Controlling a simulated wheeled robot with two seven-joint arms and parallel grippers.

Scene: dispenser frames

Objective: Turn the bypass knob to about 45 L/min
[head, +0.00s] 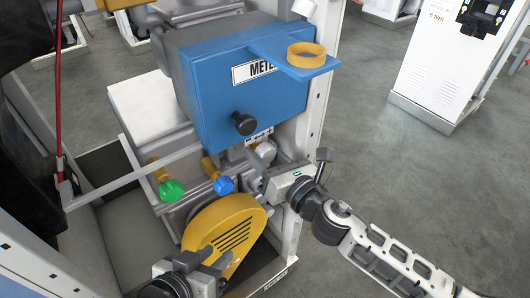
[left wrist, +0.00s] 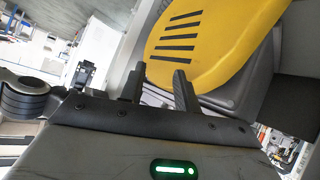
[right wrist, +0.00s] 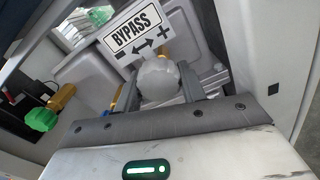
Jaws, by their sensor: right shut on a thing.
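The bypass knob (right wrist: 159,80) is a round pale grey knob below a white BYPASS sign (right wrist: 142,32) with a minus, a double arrow and a plus. My right gripper (right wrist: 172,92) is shut on the knob, one finger on each side. In the head view the knob (head: 265,149) shows just beyond the right gripper (head: 262,180). No flow reading in L/min is legible in any view. My left gripper (left wrist: 158,85) is open and empty, with a gap between its fingers, near the yellow slotted cover. It shows at the bottom of the head view (head: 190,262).
A blue METER box (head: 215,90) with a black knob (head: 244,123) and a shelf with a yellow ring (head: 306,55) is above. Green (head: 171,189) and blue (head: 223,185) handles sit left of my right gripper. The yellow cover (head: 226,232) is below.

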